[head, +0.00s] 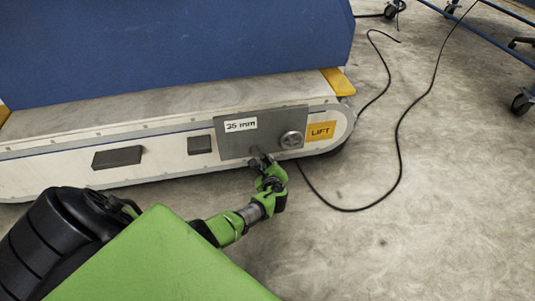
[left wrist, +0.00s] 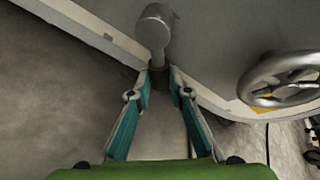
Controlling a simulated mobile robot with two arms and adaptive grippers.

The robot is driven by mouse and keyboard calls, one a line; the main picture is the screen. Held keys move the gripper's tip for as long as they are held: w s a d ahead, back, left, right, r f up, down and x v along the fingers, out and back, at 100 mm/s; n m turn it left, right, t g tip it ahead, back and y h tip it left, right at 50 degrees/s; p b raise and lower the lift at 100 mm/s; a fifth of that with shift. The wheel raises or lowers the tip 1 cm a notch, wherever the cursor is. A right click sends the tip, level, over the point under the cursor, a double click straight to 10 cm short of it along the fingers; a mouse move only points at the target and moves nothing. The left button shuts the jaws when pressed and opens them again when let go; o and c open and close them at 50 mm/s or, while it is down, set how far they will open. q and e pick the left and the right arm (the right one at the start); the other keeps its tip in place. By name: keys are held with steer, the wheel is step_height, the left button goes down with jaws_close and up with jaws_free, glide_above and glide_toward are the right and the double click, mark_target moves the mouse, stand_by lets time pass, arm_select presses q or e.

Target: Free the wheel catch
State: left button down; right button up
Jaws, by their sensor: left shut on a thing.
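The wheel catch is a grey metal lever with a round hub (left wrist: 155,24), mounted on the grey plate (head: 232,143) beside the handwheel. In the left wrist view it hangs down from its hub, and its dark end sits between my fingertips. My left gripper (left wrist: 161,82) is shut on that end. In the head view the gripper (head: 267,170) is at the plate's lower edge and hides part of the lever. The metal handwheel (head: 291,140) is to the right of the catch; it also shows in the left wrist view (left wrist: 285,82). My right gripper is not in view.
The plate has a "35 mm" label (head: 241,124), and a yellow "LIFT" label (head: 320,131) is to its right. A blue body (head: 180,50) stands above the white base (head: 60,165). A black cable (head: 398,150) lies on the floor at right. The floor at lower right is clear.

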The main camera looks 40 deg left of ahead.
arm_select(q)
steer(key=c, duration=1.9)
jaws_free()
steer(key=shift+a, duration=0.15)
steer(key=shift+s+d+r, duration=0.1)
steer(key=shift+s+d, duration=0.2)
steer(key=shift+d, duration=0.05)
steer(key=v, duration=1.1)
steer(key=shift+r, duration=0.1)
